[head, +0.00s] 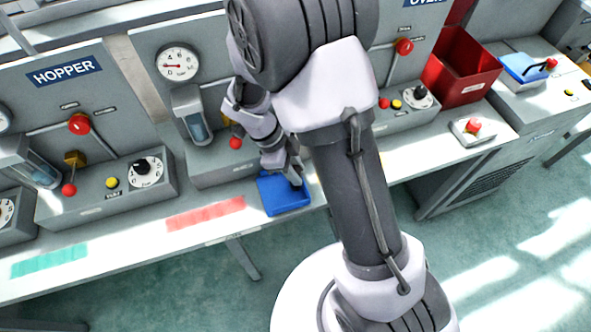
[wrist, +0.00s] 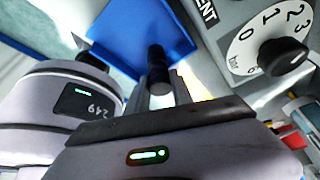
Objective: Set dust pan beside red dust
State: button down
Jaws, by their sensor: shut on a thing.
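The blue dust pan (head: 283,196) is at the front part of the grey bench, just right of the red dust strip (head: 206,213), with a small gap between them. In the wrist view the pan (wrist: 145,30) shows its flat blue tray and a dark handle (wrist: 158,62). My gripper (head: 296,177) is shut on the handle at the pan's right side. It also shows in the wrist view (wrist: 160,92). I cannot tell whether the pan touches the bench.
A teal dust strip (head: 50,261) lies farther left on the bench. Control boxes with knobs, such as the one under the hopper panel (head: 108,192), stand behind the strips. A red bin (head: 460,68) and a small red-button box (head: 474,130) stand at right.

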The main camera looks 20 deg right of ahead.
jog(key=c, duration=1.1)
grip_release()
jog(key=a+r+n+t+y+p, duration=0.1)
jog(key=a+r+n+p, duration=0.1)
jog(key=r, duration=0.7)
jog(key=a+r+n+y+p, duration=0.1)
jog(key=a+r+n+p, duration=0.1)
jog(key=r, duration=0.7)
jog(key=s+r+n+t+y, duration=0.1)
jog(key=s+r+n+t, duration=0.1)
jog(key=s+r+n, duration=0.1)
jog(key=s+r+n+t+y, duration=0.1)
jog(key=s+r+n+t, duration=0.1)
jog(key=s+r+n, duration=0.2)
jog(key=s+r+n+t+y, duration=0.2)
jog(key=s+r+n, duration=0.2)
jog(key=n, duration=0.4)
jog(key=shift+s+t, duration=0.4)
jog(key=shift+s, duration=0.5)
